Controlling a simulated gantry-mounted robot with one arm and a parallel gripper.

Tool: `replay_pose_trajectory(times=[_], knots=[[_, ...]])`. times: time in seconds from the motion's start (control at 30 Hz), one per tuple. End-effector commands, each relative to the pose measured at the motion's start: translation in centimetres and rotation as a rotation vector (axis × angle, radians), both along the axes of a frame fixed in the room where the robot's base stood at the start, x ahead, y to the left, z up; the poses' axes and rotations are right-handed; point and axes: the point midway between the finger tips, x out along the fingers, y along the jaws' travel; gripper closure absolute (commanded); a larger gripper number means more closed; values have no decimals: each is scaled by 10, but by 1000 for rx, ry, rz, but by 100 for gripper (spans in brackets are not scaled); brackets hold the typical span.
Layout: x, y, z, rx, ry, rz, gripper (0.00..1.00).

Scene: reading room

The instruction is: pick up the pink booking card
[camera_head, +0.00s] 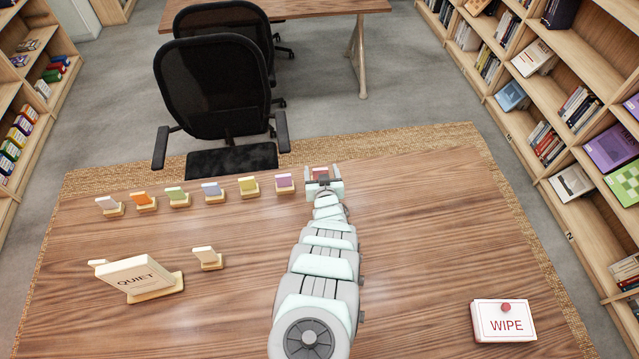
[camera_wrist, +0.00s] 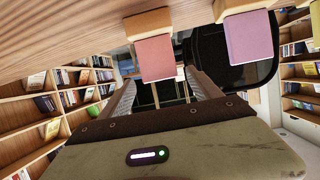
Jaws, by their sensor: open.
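The pink booking card (camera_head: 320,171) stands in a small wooden holder at the right end of a row of cards along the table's far edge. In the wrist view the pink card (camera_wrist: 156,58) hangs from the top, since the table appears upside down there, and it lies between my two fingers. My gripper (camera_head: 323,178) is open, with one finger on each side of the card in the head view. Whether either finger touches the card I cannot tell. My gripper partly hides the card's holder in the head view.
A purple card (camera_head: 284,181) stands close to the left of the pink one; several other coloured cards continue leftward. A QUIET sign (camera_head: 140,277) and small cards stand front left. A WIPE box (camera_head: 504,321) lies front right. A black chair (camera_head: 212,90) is beyond the far edge.

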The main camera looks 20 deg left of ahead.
Motion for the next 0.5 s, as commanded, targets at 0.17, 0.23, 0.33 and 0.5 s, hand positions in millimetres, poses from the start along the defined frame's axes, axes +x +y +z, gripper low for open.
replay_pose_trajectory(times=[0.17, 0.23, 0.33, 0.5], knots=[[0, 2, -12, -4, 11, 4, 27], [2, 3, -13, -4, 12, 5, 27], [8, 6, -16, -5, 10, 5, 27], [19, 10, -21, -4, 8, 3, 27]])
